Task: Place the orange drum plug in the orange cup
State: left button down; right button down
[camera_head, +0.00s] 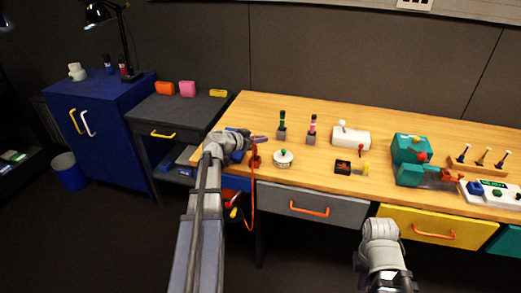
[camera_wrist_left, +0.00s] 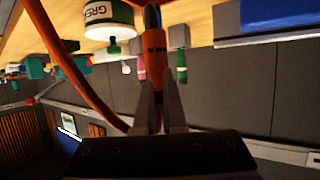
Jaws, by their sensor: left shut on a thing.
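My left gripper (camera_head: 262,138) is over the left end of the wooden bench. In the left wrist view its fingers (camera_wrist_left: 156,108) are shut on the orange plug (camera_wrist_left: 154,62), which has a dark band and a dark end. An orange cord (camera_wrist_left: 62,62) curves beside it; in the head view the cord (camera_head: 253,205) hangs past the bench front. A small orange-red piece (camera_head: 254,160) shows by the gripper; I cannot tell whether it is the plug or the cup. I cannot pick out the orange cup for sure. My right gripper (camera_head: 395,281) is low at right, its fingers unclear.
A white tin (camera_head: 283,160) with a green knob stands close right of my left gripper. Two bottles in grey blocks, green (camera_head: 282,124) and pink (camera_head: 312,129), stand behind it. A grey drawer (camera_head: 320,206) is below. The bench front between tin and black-and-red block (camera_head: 342,167) is clear.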

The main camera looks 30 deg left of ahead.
pick_arm(q)
jog(key=shift+f+b, duration=1.4)
jog(key=shift+f, duration=0.3)
jog(key=shift+f, duration=0.15)
jog(key=c, duration=1)
grip_release()
jog(key=shift+r, duration=0.35)
jog(key=p+v, duration=0.4)
jog(key=v, duration=0.7)
jog(key=shift+s+p, duration=0.3)
jog(key=shift+s, duration=0.15)
